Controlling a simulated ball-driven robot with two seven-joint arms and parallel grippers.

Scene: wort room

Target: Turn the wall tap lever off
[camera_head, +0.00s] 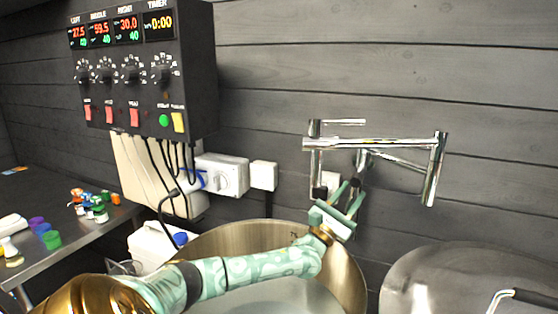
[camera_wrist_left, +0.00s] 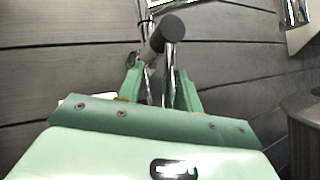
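The chrome wall tap (camera_head: 375,144) is fixed to the dark plank wall, with a jointed spout reaching right and bending down. A thin chrome lever bar (camera_head: 345,122) sticks out level to the right at its top left. My left gripper (camera_head: 350,193) is just below the tap, fingers pointing up. In the left wrist view its two green fingers (camera_wrist_left: 160,88) stand apart, open. A dark round-ended cylinder (camera_wrist_left: 168,33) and chrome rods show beyond and between the fingertips; contact cannot be told. My right gripper is not in view.
A large open steel pot (camera_head: 349,272) stands under my left arm. A second steel vessel (camera_head: 430,272) is at lower right. A black control box (camera_head: 140,70) with cables hangs at upper left. A side table (camera_head: 75,232) with small coloured items is at left.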

